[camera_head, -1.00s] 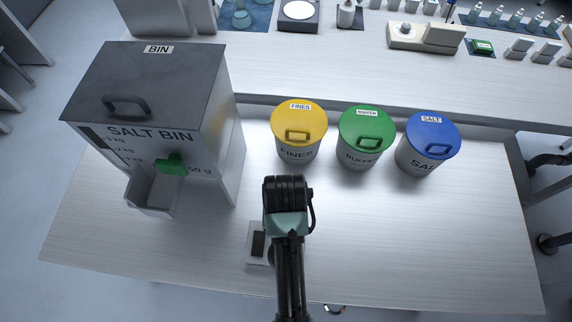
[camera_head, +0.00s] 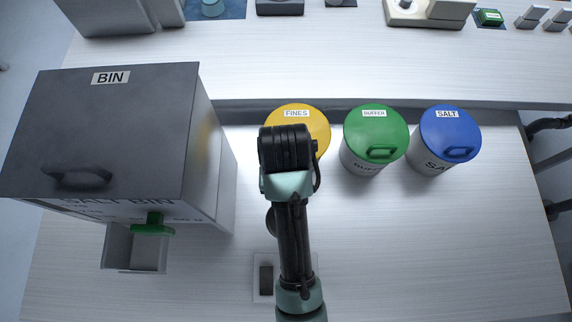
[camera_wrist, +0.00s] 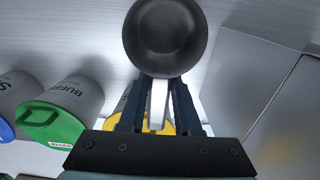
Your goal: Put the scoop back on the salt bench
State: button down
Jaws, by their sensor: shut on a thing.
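In the wrist view my gripper (camera_wrist: 157,108) is shut on the pale handle of the scoop (camera_wrist: 166,38). The scoop's dark round bowl sticks out beyond the fingertips, and I look down into it; it appears empty. In the head view my own arm hides the fingers and the scoop. The salt bench (camera_head: 420,255) is a pale, light-grained top below my arm. I cannot tell the scoop's height above it. The grey salt bin (camera_head: 110,130) stands on its left, with a green-handled chute (camera_head: 137,250).
Yellow-lidded fines (camera_head: 308,115), green-lidded buffer (camera_head: 375,130) and blue-lidded salt (camera_head: 448,130) tubs line the back. A small pale plate with a dark panel (camera_head: 266,281) lies beside my arm. The bench's right front is clear. A rear counter (camera_head: 300,60) holds lab items.

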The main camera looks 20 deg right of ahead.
notch_tip(320, 180, down, 13)
jog(key=shift+w+r, duration=0.1)
jog(key=shift+r, duration=0.1)
dwell(0.3)
jog(key=shift+f, duration=0.15)
jog(key=c, duration=0.6)
grip_release()
